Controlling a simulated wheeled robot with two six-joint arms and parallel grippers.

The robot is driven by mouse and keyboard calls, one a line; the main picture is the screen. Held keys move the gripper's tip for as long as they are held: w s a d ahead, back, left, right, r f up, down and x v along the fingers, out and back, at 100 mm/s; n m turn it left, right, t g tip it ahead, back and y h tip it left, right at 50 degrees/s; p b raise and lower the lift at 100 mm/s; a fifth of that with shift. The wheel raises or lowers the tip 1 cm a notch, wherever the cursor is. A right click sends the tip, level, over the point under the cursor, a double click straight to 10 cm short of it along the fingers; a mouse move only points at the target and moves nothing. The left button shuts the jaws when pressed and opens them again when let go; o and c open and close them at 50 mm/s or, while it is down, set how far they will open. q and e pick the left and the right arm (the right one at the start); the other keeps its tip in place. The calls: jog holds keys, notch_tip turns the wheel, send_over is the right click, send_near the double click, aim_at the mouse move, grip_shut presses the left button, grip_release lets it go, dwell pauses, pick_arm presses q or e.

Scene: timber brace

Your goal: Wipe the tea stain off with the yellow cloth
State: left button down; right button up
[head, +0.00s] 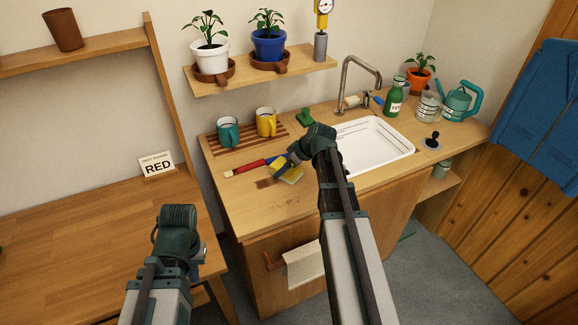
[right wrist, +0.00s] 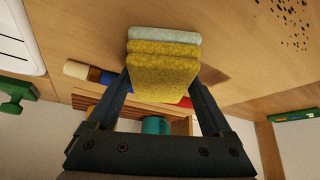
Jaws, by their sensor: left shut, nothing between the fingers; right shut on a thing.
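The yellow cloth (head: 287,174) is a thick folded pad over the wooden counter. My right gripper (right wrist: 162,82) is shut on it; in the right wrist view the cloth (right wrist: 165,72) shows yellow layers and a pale grey-green one between the fingers. I cannot tell whether the cloth touches the counter. The tea stain (head: 264,183) is a brown patch on the counter, just left of the cloth in the head view. My left gripper (head: 202,252) is shut and empty, low over the left table, partly hidden by its own wrist.
A red and blue stick-like thing (head: 248,166) lies behind the stain. Teal (head: 228,132) and yellow (head: 266,122) mugs stand on a slatted rack. The white sink (head: 385,150) is to the right. A towel (head: 304,265) hangs on the cabinet front. Dark specks (right wrist: 290,18) mark the wood.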

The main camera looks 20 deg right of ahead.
jog(key=shift+s+a, duration=0.1)
jog(key=shift+a, duration=0.55)
jog(key=shift+s+a, duration=0.15)
jog(key=shift+a, duration=0.5)
jog(key=shift+s+a, duration=0.15)
jog(key=shift+a, duration=0.45)
pick_arm(q)
jog(key=shift+s+a+f, duration=0.1)
jog(key=shift+s+a, duration=0.3)
jog(key=shift+s, duration=0.05)
pick_arm(e)
jog(key=shift+s+a, duration=0.2)
jog(key=shift+a, duration=0.1)
jog(key=shift+a, duration=0.1)
